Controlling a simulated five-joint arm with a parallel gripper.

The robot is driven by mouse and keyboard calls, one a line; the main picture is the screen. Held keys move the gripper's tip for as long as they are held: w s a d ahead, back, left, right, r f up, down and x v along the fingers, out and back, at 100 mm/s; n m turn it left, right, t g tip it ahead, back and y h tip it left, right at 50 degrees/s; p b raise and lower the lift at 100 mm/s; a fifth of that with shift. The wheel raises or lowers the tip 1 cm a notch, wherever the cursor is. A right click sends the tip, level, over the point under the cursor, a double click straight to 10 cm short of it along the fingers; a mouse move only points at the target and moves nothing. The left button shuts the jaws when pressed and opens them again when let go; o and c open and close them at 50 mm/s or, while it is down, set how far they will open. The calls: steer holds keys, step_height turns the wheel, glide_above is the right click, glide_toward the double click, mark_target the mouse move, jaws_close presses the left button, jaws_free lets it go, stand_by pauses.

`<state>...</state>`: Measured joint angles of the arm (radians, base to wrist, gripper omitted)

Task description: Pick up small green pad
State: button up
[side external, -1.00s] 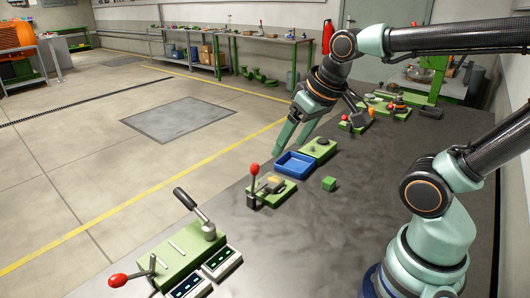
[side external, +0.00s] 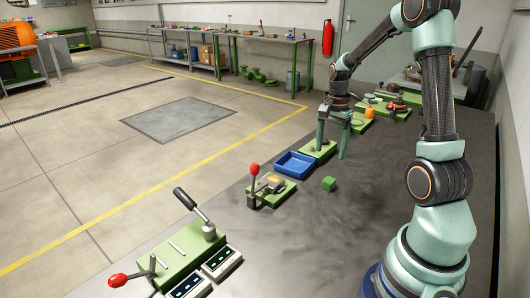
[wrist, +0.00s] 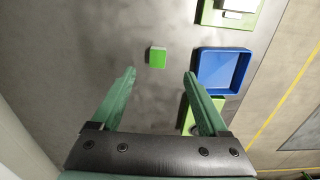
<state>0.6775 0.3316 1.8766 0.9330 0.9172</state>
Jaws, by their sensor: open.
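A small green pad (side external: 328,184), block-shaped, lies on the dark tabletop to the right of the blue tray. It also shows in the wrist view (wrist: 157,57), ahead of the fingertips and between their lines. My gripper (side external: 331,147) is open and empty, with its fingers pointing down beyond the pad, near the green plate behind the tray. In the wrist view my gripper (wrist: 160,75) has its two green fingers spread wide. The pad is apart from both fingers.
A blue tray (side external: 281,172) stands left of the pad, with a green plate (side external: 313,153) behind it. A green fixture with a red-knobbed lever (side external: 254,170) is nearer the camera. The tabletop (side external: 390,170) right of the pad is clear.

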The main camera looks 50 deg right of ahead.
glide_above(328, 180)
steer(key=a, duration=0.1)
step_height(328, 180, down, 6)
steer(key=shift+a, duration=0.1)
steer(key=shift+s+d+f, duration=0.1)
steer(key=shift+d+f, duration=0.1)
steer(key=shift+f, duration=0.7)
steer(key=shift+w+d+f, duration=0.1)
steer(key=shift+d+f, duration=0.05)
steer(key=shift+f, duration=0.7)
steer(key=shift+s+d+f, duration=0.1)
steer(key=shift+d+f, duration=0.1)
steer(key=shift+f, duration=0.7)
jaws_close()
